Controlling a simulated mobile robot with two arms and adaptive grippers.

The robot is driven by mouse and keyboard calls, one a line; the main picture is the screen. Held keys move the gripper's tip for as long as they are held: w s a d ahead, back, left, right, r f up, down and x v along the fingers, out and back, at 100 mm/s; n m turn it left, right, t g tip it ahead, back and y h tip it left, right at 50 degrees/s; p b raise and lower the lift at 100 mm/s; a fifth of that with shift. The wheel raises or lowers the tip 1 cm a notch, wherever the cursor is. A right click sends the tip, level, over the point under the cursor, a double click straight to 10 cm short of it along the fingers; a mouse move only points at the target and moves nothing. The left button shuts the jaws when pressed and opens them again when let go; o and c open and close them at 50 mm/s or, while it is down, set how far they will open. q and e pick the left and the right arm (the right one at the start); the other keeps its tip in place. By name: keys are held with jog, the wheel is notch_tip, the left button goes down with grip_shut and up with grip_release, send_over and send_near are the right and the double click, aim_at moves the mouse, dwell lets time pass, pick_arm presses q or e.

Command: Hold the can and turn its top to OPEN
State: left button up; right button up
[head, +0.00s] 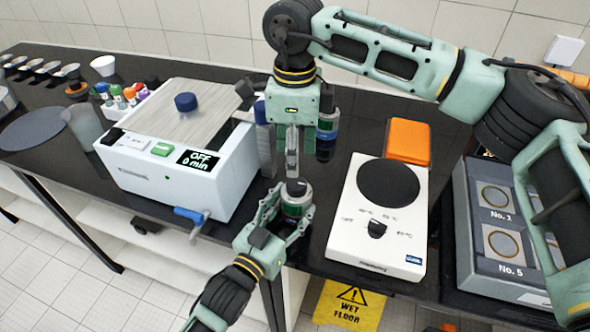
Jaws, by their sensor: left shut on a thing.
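My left gripper (288,212) reaches in from below and is shut around the can's body. My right gripper (292,170) points straight down just above the can's top. Its fingers show nearly edge-on, so I cannot tell how far apart they are or whether they touch the top. Any OPEN mark on the can is too small to read.
A white machine (185,185) reading "OFF 0 min" with a blue handle (191,215) stands left. A white hotplate (372,250) and an orange block (408,140) are right. A blue-banded container (327,133) stands behind. Grey sieve box (497,275) is far right.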

notch_tip(320, 180, up, 4)
jog(key=shift+f, duration=0.1)
dwell(0.5)
pick_arm(q)
jog(key=o, duration=1.7)
jog(key=shift+c, duration=0.2)
jog(key=v, duration=1.2)
jog(key=shift+a, duration=0.1)
